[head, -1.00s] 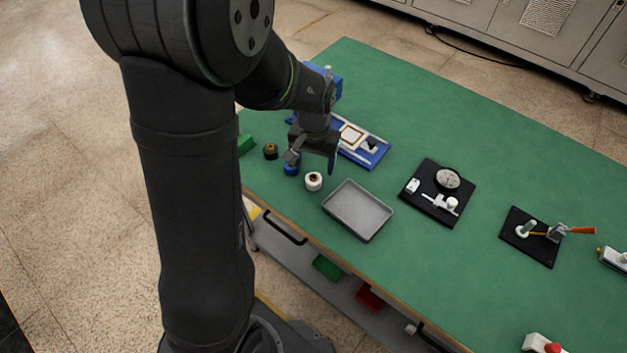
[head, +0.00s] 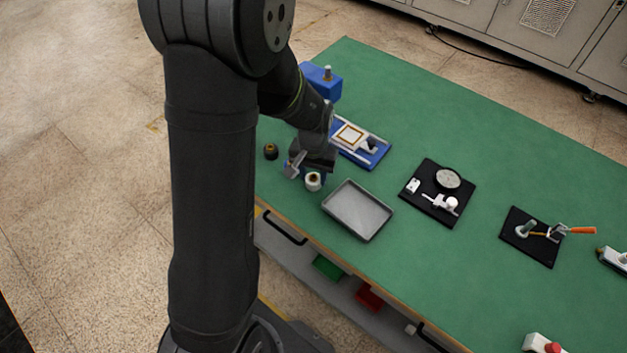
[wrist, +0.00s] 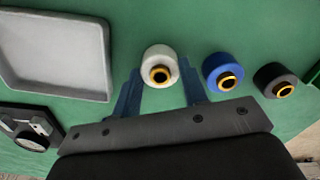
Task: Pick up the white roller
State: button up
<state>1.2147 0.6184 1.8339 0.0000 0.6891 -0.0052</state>
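The white roller (head: 313,182) stands upright on the green table, left of the grey tray. In the wrist view the white roller (wrist: 160,63) shows a yellow-rimmed dark hole, and its base lies on the green top. My gripper (head: 307,170) is low over it in the head view. In the wrist view my gripper (wrist: 158,70) is open, with one finger on each side of the roller. Narrow gaps seem to show beside it; contact is not clear.
A blue roller (wrist: 223,72) stands just right of my right finger in the wrist view, with a black roller (wrist: 276,80) beyond it. The grey tray (head: 357,211) is close by. A blue fixture (head: 365,150) lies behind my gripper.

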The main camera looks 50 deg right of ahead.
jog(key=shift+c, duration=0.6)
